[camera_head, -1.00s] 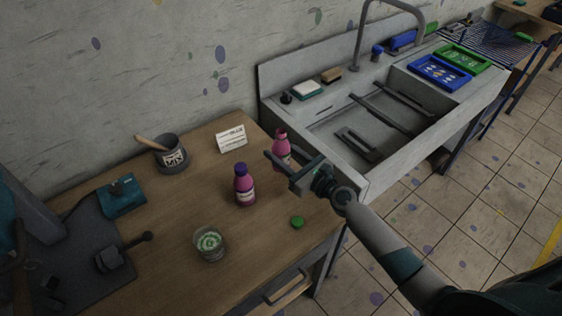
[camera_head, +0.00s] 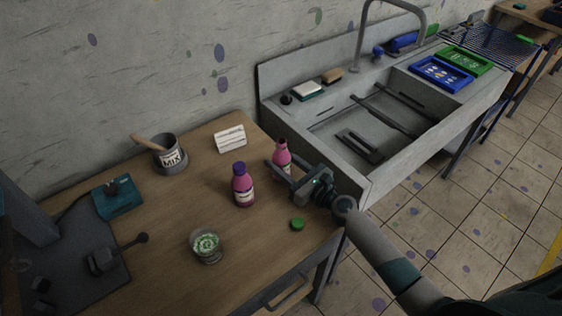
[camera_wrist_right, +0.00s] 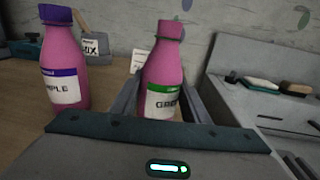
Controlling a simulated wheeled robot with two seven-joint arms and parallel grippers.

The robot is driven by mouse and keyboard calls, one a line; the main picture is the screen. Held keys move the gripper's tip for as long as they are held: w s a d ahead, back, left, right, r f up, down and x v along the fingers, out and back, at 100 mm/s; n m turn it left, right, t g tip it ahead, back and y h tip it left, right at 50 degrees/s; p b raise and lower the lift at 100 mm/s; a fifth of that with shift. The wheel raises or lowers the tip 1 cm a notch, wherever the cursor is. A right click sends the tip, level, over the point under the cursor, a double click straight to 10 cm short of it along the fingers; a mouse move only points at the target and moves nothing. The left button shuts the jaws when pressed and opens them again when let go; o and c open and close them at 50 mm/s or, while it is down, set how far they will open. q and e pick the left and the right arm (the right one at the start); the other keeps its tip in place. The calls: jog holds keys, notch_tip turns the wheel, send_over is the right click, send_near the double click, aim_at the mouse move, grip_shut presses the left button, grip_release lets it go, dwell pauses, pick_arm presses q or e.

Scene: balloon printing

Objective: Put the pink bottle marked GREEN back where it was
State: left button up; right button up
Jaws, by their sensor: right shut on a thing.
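The pink bottle marked GREEN (camera_head: 281,154) stands upright, without a cap, at the right side of the wooden table (camera_head: 190,213). In the right wrist view its label reads "GRE" (camera_wrist_right: 162,101), the rest hidden by my gripper. My right gripper (camera_head: 281,170) is shut on this bottle, one finger on each side. I cannot tell whether its base touches the table. A green cap (camera_head: 297,224) lies on the table in front of it. A second pink bottle (camera_head: 243,187) with a purple cap stands to its left; its label ends in "PLE" (camera_wrist_right: 62,88). My left gripper is not in view.
A glass with green contents (camera_head: 206,246) stands near the table's front. A white card (camera_head: 230,139) and a MIX pot (camera_head: 169,156) are at the back. A sink (camera_head: 315,128) adjoins the table's right. A teal device (camera_head: 117,198) sits at left.

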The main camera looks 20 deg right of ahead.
jog(key=o, duration=1.2)
jog(key=shift+f, duration=0.1)
jog(key=b+v, duration=0.2)
jog(key=v, duration=0.8)
jog(key=shift+s+d, duration=0.2)
jog(key=shift+v, duration=0.75)
